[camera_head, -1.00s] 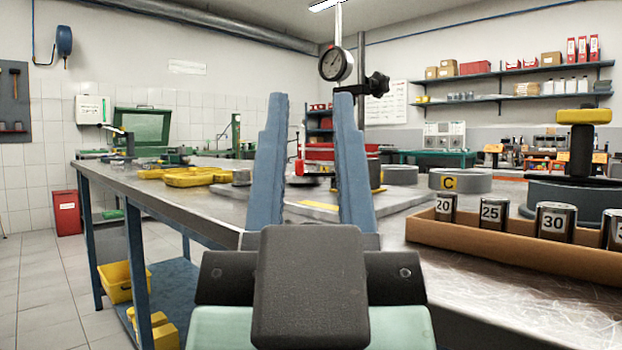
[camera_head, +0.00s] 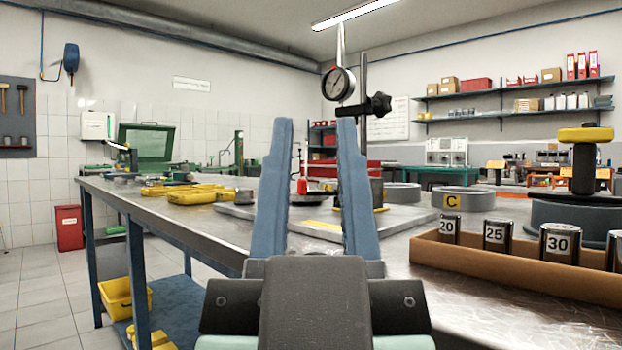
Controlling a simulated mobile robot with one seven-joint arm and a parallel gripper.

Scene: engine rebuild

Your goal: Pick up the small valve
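My gripper (camera_head: 316,122) is open and empty, its two blue fingers pointing up and away over the metal workbench (camera_head: 470,305). I cannot pick out the small valve with certainty. Between the fingers, farther back, a small red piece (camera_head: 301,187) with a thin upright part above it stands by a dark, flat round shape. It is too small to tell whether this is a valve. The fingers and the gripper body hide part of the bench top.
A cardboard tray (camera_head: 500,265) of numbered metal cylinders lies at right. Behind it are grey rings, one marked C (camera_head: 455,200), and a yellow-topped tool (camera_head: 585,155). A dial gauge (camera_head: 338,83) stands above the bench. Yellow trays (camera_head: 200,196) lie at left. The near bench is bare.

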